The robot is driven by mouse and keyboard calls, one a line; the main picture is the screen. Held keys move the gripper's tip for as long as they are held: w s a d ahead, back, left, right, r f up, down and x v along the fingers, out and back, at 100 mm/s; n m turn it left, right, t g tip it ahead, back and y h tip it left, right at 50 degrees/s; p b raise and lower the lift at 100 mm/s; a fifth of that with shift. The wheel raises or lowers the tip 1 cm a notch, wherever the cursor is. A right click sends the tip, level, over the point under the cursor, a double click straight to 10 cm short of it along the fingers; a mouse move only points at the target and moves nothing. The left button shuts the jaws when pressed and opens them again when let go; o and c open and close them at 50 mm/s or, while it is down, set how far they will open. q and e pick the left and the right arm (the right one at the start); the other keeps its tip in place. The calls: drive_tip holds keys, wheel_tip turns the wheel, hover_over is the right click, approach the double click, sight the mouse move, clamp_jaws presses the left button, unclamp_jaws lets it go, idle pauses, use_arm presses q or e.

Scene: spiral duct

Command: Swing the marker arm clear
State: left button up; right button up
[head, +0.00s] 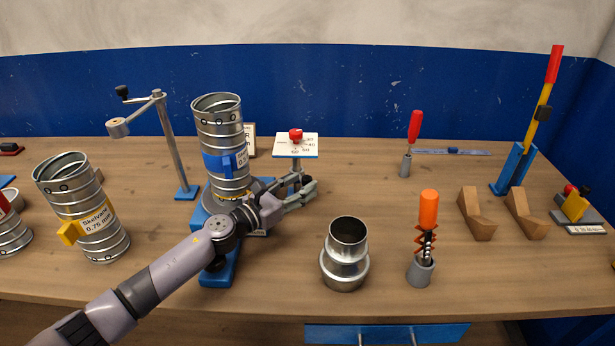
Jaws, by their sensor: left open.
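The marker arm (135,113) is most likely the metal bar on top of a slanted post (172,145) with a blue foot. My left gripper (308,188) is open and empty, right of the duct and in front of the white dial plate (296,142) with a red knob. My left forearm crosses in front of the blue base. My right gripper is not in view.
A labelled duct piece (82,210) stands at left. A metal reducer (345,255), an orange-handled tool in a holder (426,235) and wooden blocks (477,214) stand to the right. A yellow-red lever (541,105) rises behind. The back middle of the table is fairly clear.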

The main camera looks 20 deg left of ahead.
use_arm(q)
drive_tip(key=shift+x, duration=1.5)
drive_tip(key=shift+c, duration=0.3)
clamp_jaws()
